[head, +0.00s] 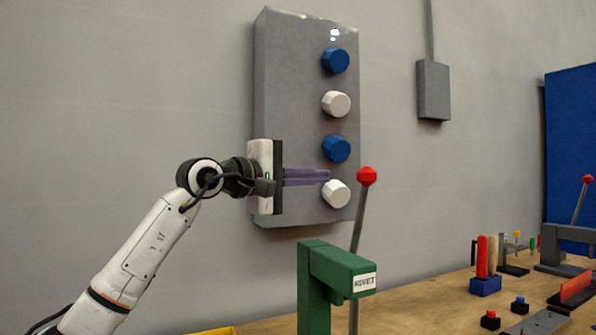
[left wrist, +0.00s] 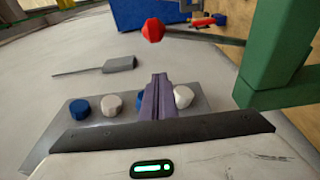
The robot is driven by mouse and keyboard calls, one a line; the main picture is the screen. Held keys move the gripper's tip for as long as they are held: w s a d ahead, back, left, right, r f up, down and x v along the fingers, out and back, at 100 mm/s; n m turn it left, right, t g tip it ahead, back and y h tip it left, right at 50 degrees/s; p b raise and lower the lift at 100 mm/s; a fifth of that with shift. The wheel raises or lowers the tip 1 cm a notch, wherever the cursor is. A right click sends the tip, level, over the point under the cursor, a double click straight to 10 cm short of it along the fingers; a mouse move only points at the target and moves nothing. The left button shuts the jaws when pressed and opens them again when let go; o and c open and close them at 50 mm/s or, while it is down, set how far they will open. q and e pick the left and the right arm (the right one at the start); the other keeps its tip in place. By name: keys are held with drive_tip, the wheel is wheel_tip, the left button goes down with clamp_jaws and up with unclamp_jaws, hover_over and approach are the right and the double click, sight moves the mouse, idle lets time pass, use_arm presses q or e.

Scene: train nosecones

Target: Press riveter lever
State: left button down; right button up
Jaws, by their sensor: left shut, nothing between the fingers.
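The riveter (head: 336,270) is a green press with a "RIVET" label, standing on the wooden bench. Its grey lever (head: 357,232) stands nearly upright and ends in a red knob (head: 367,176). My left gripper (head: 328,176) is shut and empty, its purple fingers pointing right, left of the red knob and apart from it. In the left wrist view, the purple fingers (left wrist: 159,82) are closed together, with the red knob (left wrist: 153,30) beyond them and the green riveter (left wrist: 282,50) at the right. My right gripper is not in view.
A grey wall panel (head: 290,110) with blue and white knobs is behind the gripper. The workbench (head: 430,310) holds a blue block with a red handle (head: 484,270), small buttons (head: 490,320) and another red-knobbed lever (head: 582,200) at the right. A grey box (head: 433,90) hangs on the wall.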

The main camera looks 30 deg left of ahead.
use_arm(q)
drive_tip(key=shift+w+d, duration=0.2)
drive_tip(key=shift+d, duration=0.6)
drive_tip(key=shift+w+d, duration=0.25)
drive_tip(key=shift+d, duration=0.6)
drive_tip(key=shift+w+d, duration=0.2)
drive_tip(key=shift+d, duration=0.6)
drive_tip(key=shift+d, duration=0.1)
